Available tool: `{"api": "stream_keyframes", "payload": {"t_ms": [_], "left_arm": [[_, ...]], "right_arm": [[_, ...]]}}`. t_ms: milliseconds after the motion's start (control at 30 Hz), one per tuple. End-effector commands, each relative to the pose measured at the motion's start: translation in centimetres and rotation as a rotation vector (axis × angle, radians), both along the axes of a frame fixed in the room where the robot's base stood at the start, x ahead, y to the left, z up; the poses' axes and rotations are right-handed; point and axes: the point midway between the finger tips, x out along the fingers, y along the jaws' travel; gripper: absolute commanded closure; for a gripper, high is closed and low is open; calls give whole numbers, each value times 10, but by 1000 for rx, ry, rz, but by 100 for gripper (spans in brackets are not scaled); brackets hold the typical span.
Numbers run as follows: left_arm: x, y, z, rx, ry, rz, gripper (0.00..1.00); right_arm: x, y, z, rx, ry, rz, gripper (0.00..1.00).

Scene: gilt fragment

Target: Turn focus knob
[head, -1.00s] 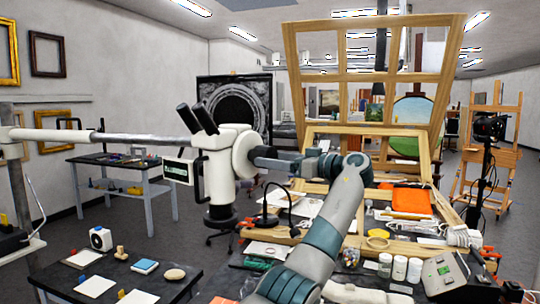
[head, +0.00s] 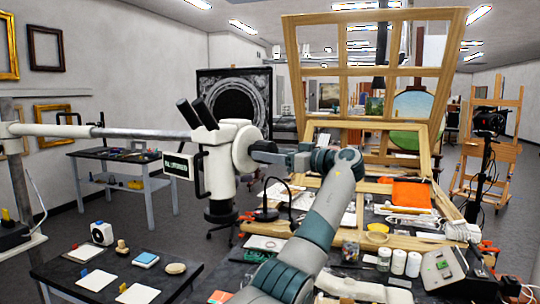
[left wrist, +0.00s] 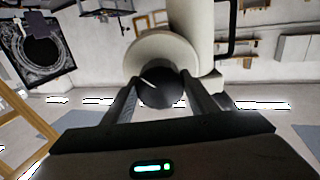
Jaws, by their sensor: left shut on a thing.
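The white microscope (head: 222,180) hangs on a long horizontal boom, with black eyepieces and a carrying handle on its left side. Its focus knob is a dark round cap (left wrist: 160,92) with a white mark line, on a wide pale disc (left wrist: 160,52). In the left wrist view my left gripper (left wrist: 162,98) has one finger on each side of the knob, shut on it. In the head view the gripper (head: 278,154) reaches the microscope's right side and partly hides the knob (head: 262,146). My right gripper is not in view.
The boom (head: 90,132) runs left from the microscope. A black table (head: 60,270) with small items stands at lower left. A cluttered workbench with an orange cloth (head: 411,194), white jars and a desk lamp lies below my arm. A wooden frame stands behind it.

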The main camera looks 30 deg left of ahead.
Motion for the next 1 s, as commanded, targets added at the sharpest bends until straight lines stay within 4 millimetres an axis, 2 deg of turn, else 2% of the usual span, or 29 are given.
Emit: {"api": "stream_keyframes", "payload": {"t_ms": [267, 700, 1000], "left_arm": [[0, 0, 0, 3, 89, -1, 70], [-1, 0, 2, 14, 379, -1, 70], [-1, 0, 2, 20, 499, -1, 70]], "right_arm": [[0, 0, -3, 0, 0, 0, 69], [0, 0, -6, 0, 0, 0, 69], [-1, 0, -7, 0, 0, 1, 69]]}}
